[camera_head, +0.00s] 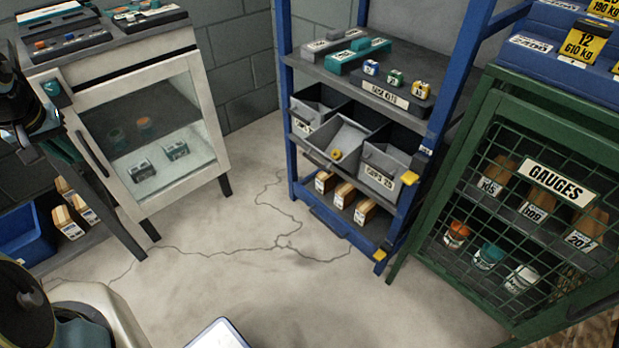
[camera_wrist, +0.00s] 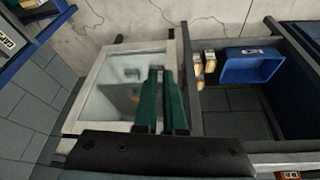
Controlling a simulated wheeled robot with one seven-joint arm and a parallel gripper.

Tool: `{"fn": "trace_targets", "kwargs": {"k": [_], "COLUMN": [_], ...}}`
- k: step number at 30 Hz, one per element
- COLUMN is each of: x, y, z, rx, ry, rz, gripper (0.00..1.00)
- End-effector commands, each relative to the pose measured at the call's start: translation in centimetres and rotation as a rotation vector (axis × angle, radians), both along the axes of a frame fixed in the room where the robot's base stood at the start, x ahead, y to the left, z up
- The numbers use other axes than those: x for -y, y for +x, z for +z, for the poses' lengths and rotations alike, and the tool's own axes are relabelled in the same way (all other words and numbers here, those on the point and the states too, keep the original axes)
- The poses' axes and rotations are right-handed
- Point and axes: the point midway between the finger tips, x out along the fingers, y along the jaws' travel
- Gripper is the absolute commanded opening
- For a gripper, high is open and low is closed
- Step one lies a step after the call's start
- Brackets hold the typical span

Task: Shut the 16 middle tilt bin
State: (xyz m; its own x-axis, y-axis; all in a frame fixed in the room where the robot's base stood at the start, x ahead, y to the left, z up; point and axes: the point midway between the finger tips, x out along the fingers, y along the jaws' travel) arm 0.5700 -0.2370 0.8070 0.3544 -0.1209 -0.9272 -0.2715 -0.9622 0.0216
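The blue rack (camera_head: 293,160) holds a row of three grey tilt bins. The middle tilt bin (camera_head: 350,134) is tipped forward and its open top shows; it has a small yellow-orange knob at its front, and I cannot read its number. The left tilt bin (camera_head: 309,113) and right tilt bin (camera_head: 384,169), with a white label, flank it.
The white cabinet (camera_head: 128,203) stands left with its door shut. A green mesh cabinet (camera_head: 494,100) labelled GAUGES stands right of the rack. Above the bins is a shelf (camera_head: 306,66) with small objects. A blue crate (camera_wrist: 240,68) sits on a low shelf. The cracked floor (camera_head: 255,235) between is clear.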

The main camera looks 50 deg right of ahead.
Motion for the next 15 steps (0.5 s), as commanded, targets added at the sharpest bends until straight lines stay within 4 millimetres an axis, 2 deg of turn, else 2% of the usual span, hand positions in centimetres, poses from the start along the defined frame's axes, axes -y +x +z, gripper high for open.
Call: {"fn": "trace_targets", "kwargs": {"k": [1, 3, 7, 11, 15], "x": [2.4, 6.0, 13.3, 20.7, 27.8], "y": [1.3, 2.8, 3.9, 2.8, -0.4], "z": [-4.9, -8.6, -15.3, -21.4, -26.9], "rx": [0.023, 0.063, 0.102, 0.091, 0.026], "ry": [-0.043, -0.123, -0.314, -0.552, -0.843], "rz": [-0.043, -0.097, -0.188, -0.264, -0.316], "gripper": [0.01, 0.00, 0.00, 0.00, 0.00]}}
